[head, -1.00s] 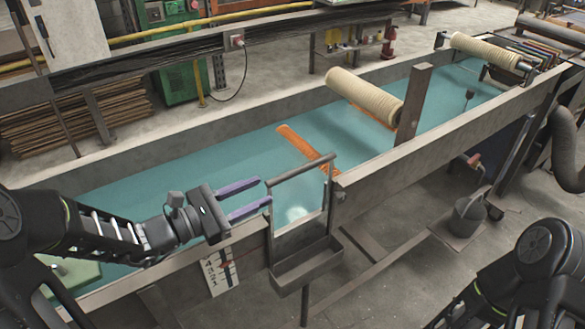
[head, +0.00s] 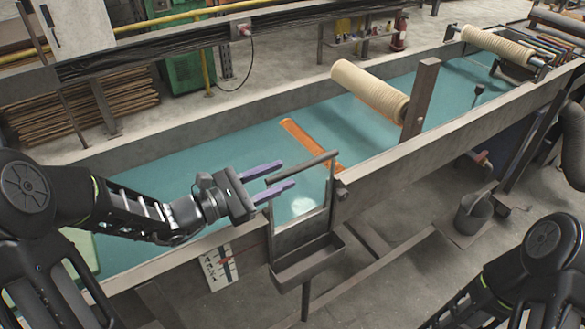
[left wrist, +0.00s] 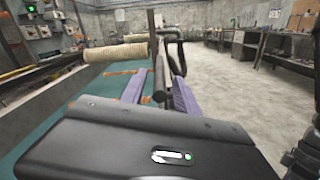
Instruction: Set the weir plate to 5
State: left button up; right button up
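My right gripper is out of view.
A metal catch box (head: 307,262) hangs below the plate. Inside the trough (head: 220,150) an orange strip (head: 305,138) lies beyond the handle. A cream roller (head: 368,92) and a brown post (head: 420,98) stand farther right. A bucket (head: 473,212) is on the floor.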

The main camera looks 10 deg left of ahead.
aim_at(292, 168)
pick_arm(q)
jog(key=x, duration=0.4)
jog(key=shift+w, duration=0.1)
jog(key=shift+c, duration=0.5)
grip_shut()
jog(key=shift+p, duration=0.3)
dwell(0.6)
